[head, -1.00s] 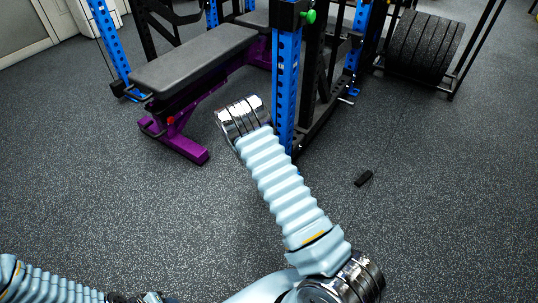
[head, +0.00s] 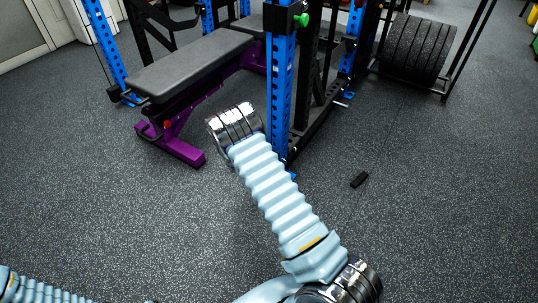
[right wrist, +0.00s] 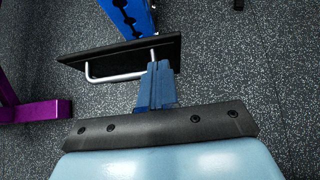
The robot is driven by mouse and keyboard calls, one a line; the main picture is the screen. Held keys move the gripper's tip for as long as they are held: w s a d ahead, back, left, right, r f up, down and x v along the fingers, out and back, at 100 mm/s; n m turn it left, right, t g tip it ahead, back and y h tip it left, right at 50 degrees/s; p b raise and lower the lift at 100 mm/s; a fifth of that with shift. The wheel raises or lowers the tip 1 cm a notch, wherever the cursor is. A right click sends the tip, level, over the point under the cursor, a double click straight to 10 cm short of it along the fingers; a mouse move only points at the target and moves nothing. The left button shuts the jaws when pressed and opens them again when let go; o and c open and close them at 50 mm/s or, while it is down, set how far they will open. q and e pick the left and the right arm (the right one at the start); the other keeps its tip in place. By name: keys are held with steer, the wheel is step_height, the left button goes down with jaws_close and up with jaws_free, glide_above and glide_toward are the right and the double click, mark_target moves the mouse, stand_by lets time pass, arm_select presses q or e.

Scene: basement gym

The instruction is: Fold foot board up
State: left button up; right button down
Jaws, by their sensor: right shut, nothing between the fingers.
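The foot board (right wrist: 115,57) is a flat black plate at the foot of a blue upright in the right wrist view. A bent metal bar (right wrist: 112,78) shows along its near edge. My right gripper (right wrist: 160,66) has blue fingers that are shut and empty. Its tips overlap the right end of the bar in the picture; I cannot tell if they touch. In the head view my right arm reaches to the blue upright (head: 281,75), and its gripper and the foot board are hidden there. Only part of my left arm shows at bottom left; its gripper is out of view.
A padded black bench (head: 190,62) with a purple frame (head: 178,147) stands left of the upright. Black weight plates (head: 415,48) sit on a rack at upper right. A small black object (head: 359,180) lies on the floor.

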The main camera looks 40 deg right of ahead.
steer(key=v, duration=1)
steer(key=shift+r, duration=0.25)
steer(key=shift+f, duration=0.1)
steer(key=s+a+f+m+g+y, duration=0.2)
steer(key=s+a+f+m+y, duration=0.25)
steer(key=s+a+f, duration=0.35)
steer(key=s+a+f+m+g+y, duration=0.35)
steer(key=s+a+f+m, duration=0.2)
steer(key=s, duration=0.45)
steer(key=s+a+m+t+y, duration=0.2)
steer(key=s+a+m+y, duration=0.3)
steer(key=m, duration=0.9)
steer(key=shift+s+a+r+t, duration=0.4)
steer(key=shift+s+a, duration=1.4)
steer(key=shift+a, duration=0.95)
